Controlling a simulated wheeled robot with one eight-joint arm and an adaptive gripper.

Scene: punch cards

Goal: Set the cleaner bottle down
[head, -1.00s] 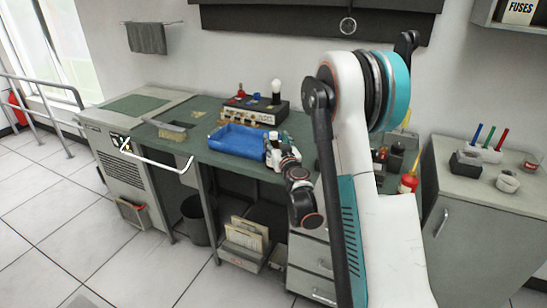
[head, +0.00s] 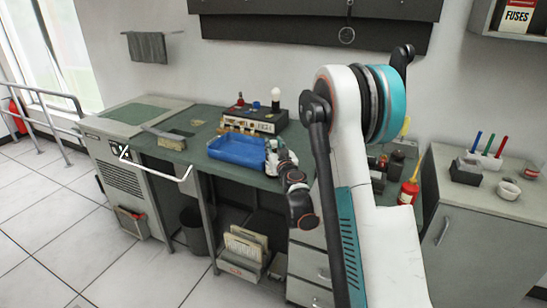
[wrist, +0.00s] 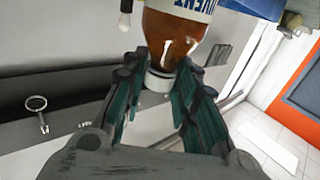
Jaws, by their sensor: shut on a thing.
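The cleaner bottle is brown with a white label and blue letters in the wrist view (wrist: 178,35), where it shows upside down. My gripper (wrist: 160,88) is shut on it around its white cap and neck. In the head view my gripper (head: 281,160) is at the front edge of the green bench top (head: 200,132), just right of the blue tray. The bottle is small and partly hidden there, and I cannot tell whether its base touches the bench.
The blue tray (head: 237,151) lies close left of my gripper. A control box (head: 253,119) with a bulb stands behind. A brush (head: 171,141) lies to the left. A red bottle (head: 408,191) and dark containers stand right of my arm. The bench's left part has bare room.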

